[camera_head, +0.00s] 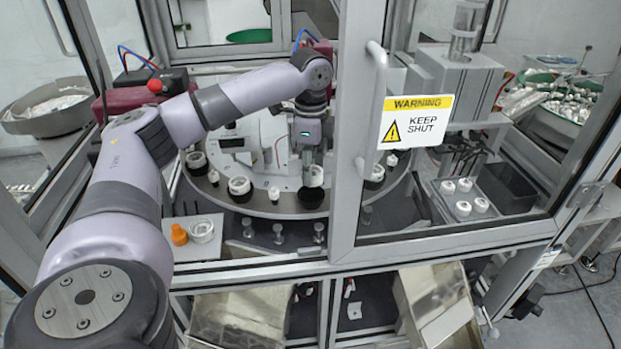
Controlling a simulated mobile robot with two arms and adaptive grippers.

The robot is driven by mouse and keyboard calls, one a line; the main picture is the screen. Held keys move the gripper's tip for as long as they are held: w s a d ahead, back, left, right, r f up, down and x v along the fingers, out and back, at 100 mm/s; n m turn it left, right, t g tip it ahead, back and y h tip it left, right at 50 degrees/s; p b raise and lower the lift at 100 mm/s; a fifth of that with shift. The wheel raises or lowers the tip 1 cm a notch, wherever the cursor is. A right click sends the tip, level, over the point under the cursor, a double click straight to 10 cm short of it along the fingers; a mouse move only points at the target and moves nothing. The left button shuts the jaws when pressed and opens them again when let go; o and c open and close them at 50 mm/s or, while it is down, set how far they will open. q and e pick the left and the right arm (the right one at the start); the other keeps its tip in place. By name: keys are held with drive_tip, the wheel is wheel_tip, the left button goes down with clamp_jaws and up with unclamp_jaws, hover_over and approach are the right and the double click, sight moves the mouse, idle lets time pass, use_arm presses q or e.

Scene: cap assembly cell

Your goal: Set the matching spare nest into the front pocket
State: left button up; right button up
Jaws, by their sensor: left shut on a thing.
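My left gripper (308,172) reaches through the open front of the cell and points down over the front right part of the grey round turntable (275,206). It is shut on a white piece (316,177), partly hidden by the fingers. A black ring-shaped holder (311,198) is directly below the white piece; I cannot tell whether they touch. On the front ledge stand an orange piece (179,235) and a clear whitish ring (201,232). My right gripper is not in view.
Other black holders with white pieces stand around the turntable, one at front left (240,190). A framed door with a warning sign (416,122) covers the right side. Metal posts (278,234) stand before the turntable. A tray (477,205) holds several white caps.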

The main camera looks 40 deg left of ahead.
use_arm(q)
wheel_tip(320, 180, down, 4)
drive_tip(key=shift+r+p, duration=0.2)
drive_tip(key=shift+p, duration=0.35)
drive_tip(key=shift+f, duration=0.3)
drive_tip(key=o, duration=0.8)
drive_tip(key=shift+s, duration=0.1)
drive_tip(key=o, duration=0.4)
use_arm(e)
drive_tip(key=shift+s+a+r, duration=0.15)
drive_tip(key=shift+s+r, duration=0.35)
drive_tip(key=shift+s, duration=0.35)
use_arm(q)
drive_tip(key=shift+r, duration=0.15)
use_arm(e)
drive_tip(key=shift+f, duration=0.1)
